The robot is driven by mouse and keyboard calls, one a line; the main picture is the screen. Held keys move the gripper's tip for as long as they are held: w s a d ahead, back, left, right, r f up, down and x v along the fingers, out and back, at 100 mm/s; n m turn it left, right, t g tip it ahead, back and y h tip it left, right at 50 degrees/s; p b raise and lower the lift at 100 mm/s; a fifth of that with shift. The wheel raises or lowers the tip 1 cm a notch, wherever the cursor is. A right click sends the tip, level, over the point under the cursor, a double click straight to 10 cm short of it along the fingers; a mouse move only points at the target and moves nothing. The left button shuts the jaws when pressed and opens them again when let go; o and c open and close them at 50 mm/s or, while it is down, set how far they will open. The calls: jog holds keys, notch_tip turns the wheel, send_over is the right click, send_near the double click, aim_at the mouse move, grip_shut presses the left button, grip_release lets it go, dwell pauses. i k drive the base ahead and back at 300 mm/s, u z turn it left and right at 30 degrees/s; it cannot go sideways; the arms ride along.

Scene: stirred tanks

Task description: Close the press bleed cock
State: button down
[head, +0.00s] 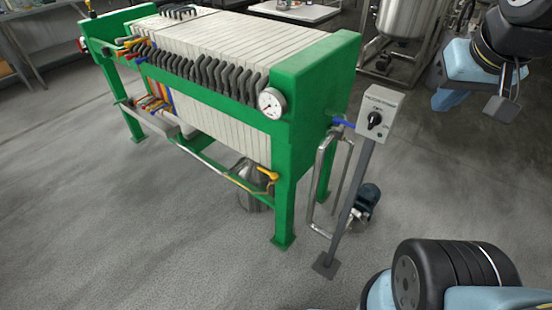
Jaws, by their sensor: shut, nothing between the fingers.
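A green-framed filter press (312,70) with a pack of pale plates stands left of centre. A small yellow-handled cock (267,173) sits low on its near end, above a metal bucket (254,190). A blue lever (343,122) shows at the press's right side, beside the post. No label shows which one is the bleed cock, and the handle positions are too small to read surely. My gripper (503,107) is at the upper right, shut and empty, well apart from the press and its cocks.
A grey control box (379,112) with a black knob stands on a post just right of the press. A bent metal pipe (322,185) and a blue pump (366,199) are beside it. A steel tank (404,18) stands behind. The floor in front is clear.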

aim_at(265, 171)
jog(key=z, duration=1.2)
jog(key=k, duration=1.3)
jog(key=u, duration=0.9)
jog(key=i, duration=1)
